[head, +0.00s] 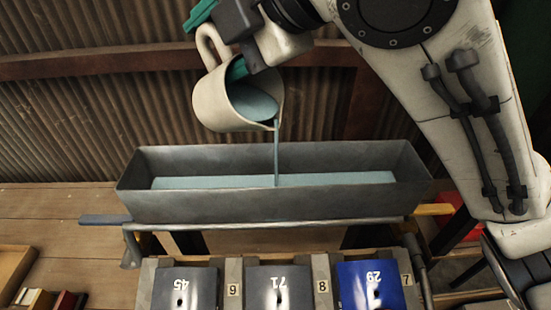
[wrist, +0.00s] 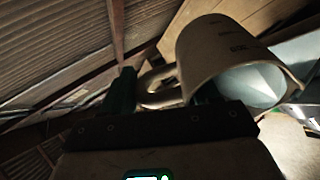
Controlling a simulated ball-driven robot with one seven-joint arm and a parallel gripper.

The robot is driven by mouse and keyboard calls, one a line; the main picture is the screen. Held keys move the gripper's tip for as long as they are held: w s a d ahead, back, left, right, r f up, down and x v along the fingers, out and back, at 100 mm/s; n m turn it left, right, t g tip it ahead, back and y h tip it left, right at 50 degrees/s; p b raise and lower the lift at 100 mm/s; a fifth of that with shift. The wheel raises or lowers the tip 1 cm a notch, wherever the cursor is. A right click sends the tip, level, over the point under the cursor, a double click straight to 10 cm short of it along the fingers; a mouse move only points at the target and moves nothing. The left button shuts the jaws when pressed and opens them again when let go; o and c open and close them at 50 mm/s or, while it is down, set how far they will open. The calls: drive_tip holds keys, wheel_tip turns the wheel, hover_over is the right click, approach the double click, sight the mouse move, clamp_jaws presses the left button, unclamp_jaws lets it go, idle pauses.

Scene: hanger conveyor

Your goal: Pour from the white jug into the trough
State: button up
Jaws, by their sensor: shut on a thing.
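The white jug (head: 212,101) is tilted to the right above the trough, with blue-grey liquid inside. A thin stream (head: 276,150) runs from its lip down into the long grey metal trough (head: 270,207). The trough holds a layer of the same liquid along its length. My gripper (head: 236,68) has green fingers and is shut on the jug near its rim and handle. In the wrist view the jug (wrist: 215,50) shows with its handle and liquid, beside a dark finger of my gripper (wrist: 160,98). The exact finger contact is partly hidden.
The trough rests on a metal stand (head: 270,224). Below it are numbered slots with panels, among them a blue panel (head: 371,285). A corrugated wall (head: 80,110) stands behind. A wooden box (head: 14,268) is at lower left. Open air surrounds the jug's left side.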

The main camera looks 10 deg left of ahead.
drive_tip(key=shift+s+d+t+y+b, duration=0.4)
drive_tip(key=shift+y+b, duration=0.4)
drive_tip(key=shift+b, duration=1.05)
drive_tip(key=shift+s+d+t+y+b, duration=0.15)
drive_tip(key=shift+d+t+y+b, duration=0.5)
drive_tip(key=shift+b, duration=1.2)
idle(1.0)
drive_tip(key=shift+s+d+f+n+y+b, duration=0.4)
drive_tip(key=shift+y+b, duration=0.45)
drive_tip(key=shift+b, duration=1.25)
idle(0.7)
